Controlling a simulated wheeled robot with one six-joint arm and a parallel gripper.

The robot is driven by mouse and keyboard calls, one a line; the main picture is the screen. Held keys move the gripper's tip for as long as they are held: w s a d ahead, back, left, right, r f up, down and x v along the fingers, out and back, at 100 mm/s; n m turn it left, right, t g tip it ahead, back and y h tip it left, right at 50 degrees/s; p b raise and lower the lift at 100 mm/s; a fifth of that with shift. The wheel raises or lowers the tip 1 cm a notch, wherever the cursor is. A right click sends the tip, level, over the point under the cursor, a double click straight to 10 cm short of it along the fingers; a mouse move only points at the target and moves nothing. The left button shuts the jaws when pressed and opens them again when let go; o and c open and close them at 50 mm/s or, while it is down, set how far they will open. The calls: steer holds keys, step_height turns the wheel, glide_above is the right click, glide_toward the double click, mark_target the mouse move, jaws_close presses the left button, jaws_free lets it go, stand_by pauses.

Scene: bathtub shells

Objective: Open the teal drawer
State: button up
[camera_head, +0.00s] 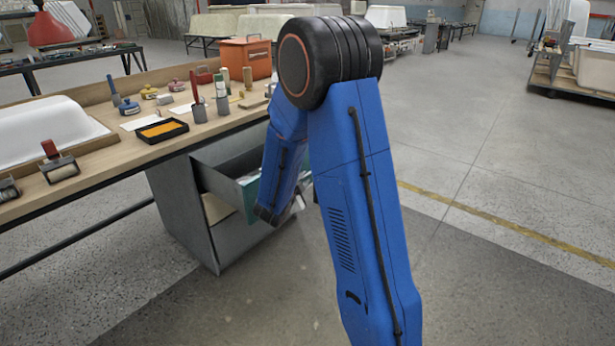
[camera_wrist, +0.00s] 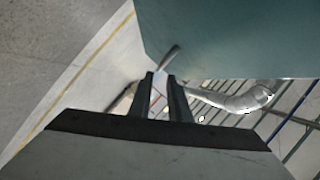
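The teal drawer (camera_head: 250,193) is pulled out of the grey cabinet under the workbench. Its grey side wall (camera_head: 217,186) and part of its inside show, and my blue arm hides much of its front. In the wrist view its teal front panel (camera_wrist: 235,35) fills the upper right. A curved metal handle (camera_wrist: 235,101) stands off that panel. My gripper (camera_wrist: 164,80) has its two dark fingers close together on the handle, with a thin pale strip between them. In the head view my arm hides the fingers.
The grey cabinet (camera_head: 182,200) has a pale drawer (camera_head: 218,208) below the teal one. The workbench (camera_head: 100,158) above carries a yellow tray (camera_head: 162,130), an orange box (camera_head: 246,57), rollers and brushes.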

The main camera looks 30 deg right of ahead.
steer(key=v, duration=0.8)
stand_by(0.4)
steer(key=s+d+r+m+g+y, duration=0.1)
steer(key=s+r+m+g, duration=0.15)
steer(key=s+m, duration=0.55)
steer(key=s+d+r+m+g, duration=0.2)
steer(key=s+m+g, duration=0.1)
steer(key=s+m, duration=0.55)
steer(key=s+d+r+m+g+y, duration=0.1)
steer(key=s+r+m+g, duration=0.15)
steer(key=s+m, duration=0.6)
steer(key=s+a+r+m+t+y, duration=0.1)
steer(key=s+a+m+y, duration=0.4)
steer(key=a+m, duration=0.3)
steer(key=s+a+r+m+t+y, duration=0.1)
steer(key=s+a+m+y, duration=0.3)
steer(key=m, duration=1.3)
steer(key=a+r+y, duration=0.1)
steer(key=a, duration=0.3)
steer(key=shift+s+t, duration=0.4)
steer(key=shift+d+r, duration=0.1)
steer(key=shift+r, duration=0.05)
